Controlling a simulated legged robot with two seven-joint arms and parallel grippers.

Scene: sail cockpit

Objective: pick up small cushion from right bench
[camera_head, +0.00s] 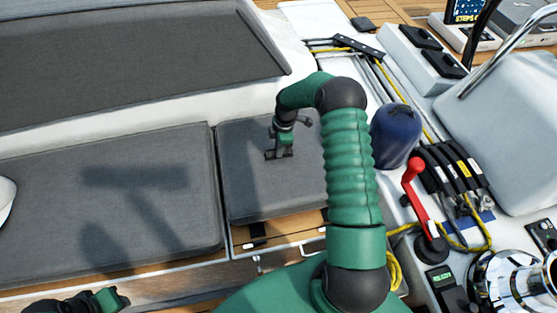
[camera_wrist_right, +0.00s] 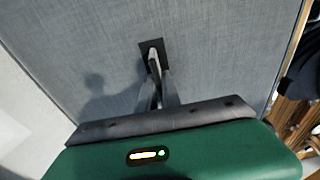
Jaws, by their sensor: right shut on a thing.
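The small grey cushion (camera_head: 248,190) lies on the bench in the middle of the head view, beside a longer grey cushion (camera_head: 110,190). My right gripper (camera_head: 278,155) points down onto its top and is shut at a small black tab. In the right wrist view the narrow fingers (camera_wrist_right: 154,62) meet at this dark tab, and the grey cushion cloth (camera_wrist_right: 225,60) fills most of the view. The cushion looks flat on its seat. Part of my left arm's end (camera_head: 75,301) shows at the bottom left; its fingers are not clear.
A wooden locker front (camera_head: 275,233) is below the small cushion. To the right are a blue covered winch (camera_head: 396,135), a red handle (camera_head: 414,180), yellow and dark ropes, and a chrome winch (camera_head: 515,280). A padded backrest (camera_head: 130,50) is behind the long cushion.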

